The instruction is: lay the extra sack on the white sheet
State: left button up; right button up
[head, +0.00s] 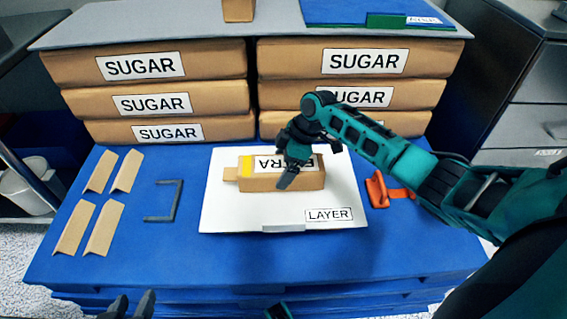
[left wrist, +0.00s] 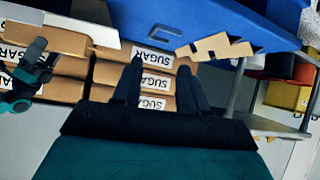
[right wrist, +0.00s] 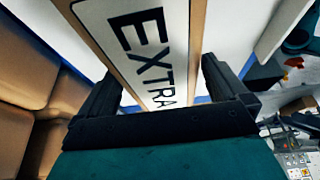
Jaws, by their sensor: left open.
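The extra sack (head: 289,182) is a brown bag with a white label and a yellow patch. It lies flat near the middle of the white sheet (head: 225,215), which is marked LAYER. My right gripper (head: 287,165) is low over the sack with one finger on each side. In the right wrist view, the EXTRA label (right wrist: 150,45) shows between the fingers, with narrow gaps beside the sack, so the gripper looks open. My left gripper (left wrist: 158,80) is open and empty. Its fingertips show at the bottom edge of the head view (head: 130,305).
Sugar sacks (head: 170,65) are stacked in two piles at the back. Brown folded pieces (head: 85,228) and a dark bracket (head: 165,201) lie on the blue table (head: 150,255) at left. An orange item (head: 378,190) lies right of the sheet. The front middle is clear.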

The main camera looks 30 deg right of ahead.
pick_arm(q)
jog(key=shift+r, duration=0.1)
pick_arm(e)
jog(key=shift+r, duration=0.15)
